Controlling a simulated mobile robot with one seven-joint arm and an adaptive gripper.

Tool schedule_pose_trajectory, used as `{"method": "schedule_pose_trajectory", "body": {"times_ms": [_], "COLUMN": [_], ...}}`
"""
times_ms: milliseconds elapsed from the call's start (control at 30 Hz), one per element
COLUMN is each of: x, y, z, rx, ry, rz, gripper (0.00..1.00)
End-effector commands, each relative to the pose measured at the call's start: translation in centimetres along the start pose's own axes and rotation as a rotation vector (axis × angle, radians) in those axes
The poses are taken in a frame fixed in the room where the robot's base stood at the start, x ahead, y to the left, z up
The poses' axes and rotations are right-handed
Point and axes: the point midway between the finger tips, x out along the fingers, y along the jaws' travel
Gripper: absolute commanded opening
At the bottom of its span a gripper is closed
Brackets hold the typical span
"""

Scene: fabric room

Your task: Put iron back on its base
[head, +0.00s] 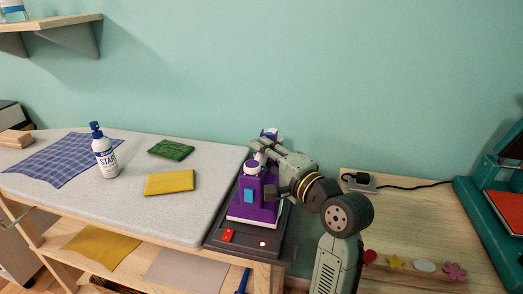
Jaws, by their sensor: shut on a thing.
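The purple and white iron (246,205) is at the right end of the ironing board in the head view. It is low over the dark base (227,241), its pale bottom edge towards the front. I cannot tell whether it rests fully on the base or is slightly above it. My gripper (268,168) reaches in from the right and is shut on the iron's upper part. The gripper and arm hide the iron's right and back sides. The base shows a red part at its front left and a small light at its front.
The grey ironing board (120,215) holds a spray bottle (106,157), a yellow cloth (169,183), a green cloth (171,149) and a blue checked cloth (60,162). A wooden table (410,215) stands at right with a teal machine (498,190). A wall shelf (60,22) hangs upper left.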

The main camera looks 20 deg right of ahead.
Motion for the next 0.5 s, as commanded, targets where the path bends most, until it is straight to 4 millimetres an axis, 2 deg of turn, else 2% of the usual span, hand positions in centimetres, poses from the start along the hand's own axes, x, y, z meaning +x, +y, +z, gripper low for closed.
{"method": "schedule_pose_trajectory", "body": {"times_ms": [33,267,300,500], "x": [-0.05,-0.03,0.04,0.04], "y": [-0.44,-0.11,0.14,0.13], "z": [0.03,0.03,-0.01,-0.02], "rx": [-0.004,-0.003,0.0,0.0], "ry": [0.001,0.001,0.0,0.0], "rz": [-0.007,-0.007,0.0,0.0], "gripper": [0.0,0.0,0.24,0.37]}}
